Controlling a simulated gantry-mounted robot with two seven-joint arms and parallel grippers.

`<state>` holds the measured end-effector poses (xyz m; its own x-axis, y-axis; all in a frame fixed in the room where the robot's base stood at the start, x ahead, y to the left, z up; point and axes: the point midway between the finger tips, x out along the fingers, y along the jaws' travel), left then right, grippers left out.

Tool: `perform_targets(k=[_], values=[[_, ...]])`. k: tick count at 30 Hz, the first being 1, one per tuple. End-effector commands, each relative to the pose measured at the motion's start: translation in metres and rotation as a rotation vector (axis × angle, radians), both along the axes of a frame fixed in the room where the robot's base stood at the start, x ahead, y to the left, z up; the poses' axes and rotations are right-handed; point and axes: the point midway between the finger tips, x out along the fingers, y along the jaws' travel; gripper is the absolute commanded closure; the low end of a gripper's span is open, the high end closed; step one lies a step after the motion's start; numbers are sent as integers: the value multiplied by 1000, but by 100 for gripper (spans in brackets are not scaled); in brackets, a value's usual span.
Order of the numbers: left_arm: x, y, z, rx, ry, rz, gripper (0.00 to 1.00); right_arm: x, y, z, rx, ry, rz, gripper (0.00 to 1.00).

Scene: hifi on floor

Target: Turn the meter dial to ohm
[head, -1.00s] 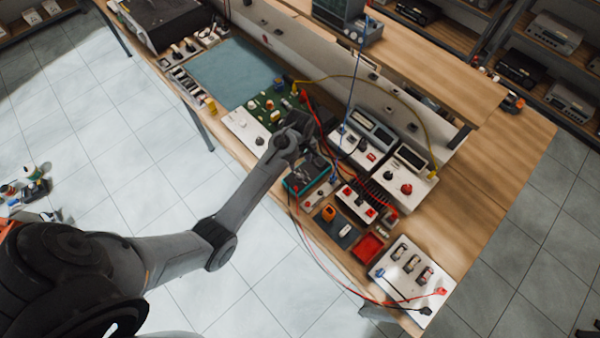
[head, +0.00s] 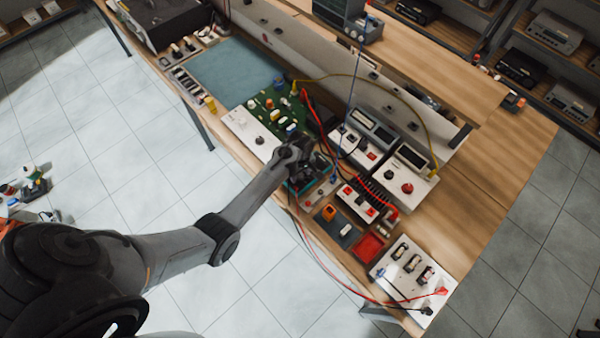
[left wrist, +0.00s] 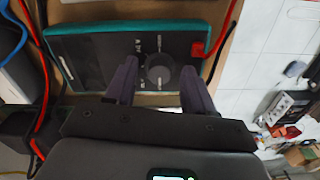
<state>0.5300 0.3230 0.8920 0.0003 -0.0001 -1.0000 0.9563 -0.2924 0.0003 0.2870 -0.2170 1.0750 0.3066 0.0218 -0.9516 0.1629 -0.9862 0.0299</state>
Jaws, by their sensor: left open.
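The meter is a dark-faced box with a teal case (left wrist: 85,42); in the head view (head: 322,184) my left gripper and wrist cover part of it. Its round dark dial (left wrist: 160,77) shows in the left wrist view, with small pale marks around it too blurred to read. My left gripper (left wrist: 160,66) is open, one finger on each side of the dial, with visible gaps. Whether the fingertips reach down to the dial's height is unclear. In the head view the left gripper (head: 298,158) is over the meter. My right gripper is not seen.
Red leads (head: 308,105) and a blue cable (head: 352,90) run close to the meter. A green circuit board (head: 270,108) is to its left, white instrument boxes (head: 400,180) to its right. A red tray (head: 369,246) and battery board (head: 400,285) stand near the bench's right end.

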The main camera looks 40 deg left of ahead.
Motion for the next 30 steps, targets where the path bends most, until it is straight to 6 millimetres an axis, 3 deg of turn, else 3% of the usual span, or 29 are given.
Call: perform_targets(k=[8,18,30], values=[[0,0,0,0,0,0,48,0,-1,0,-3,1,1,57],[0,0,0,0,0,0,100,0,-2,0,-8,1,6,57],[0,0,1,0,3,-68,100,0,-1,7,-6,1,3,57]])
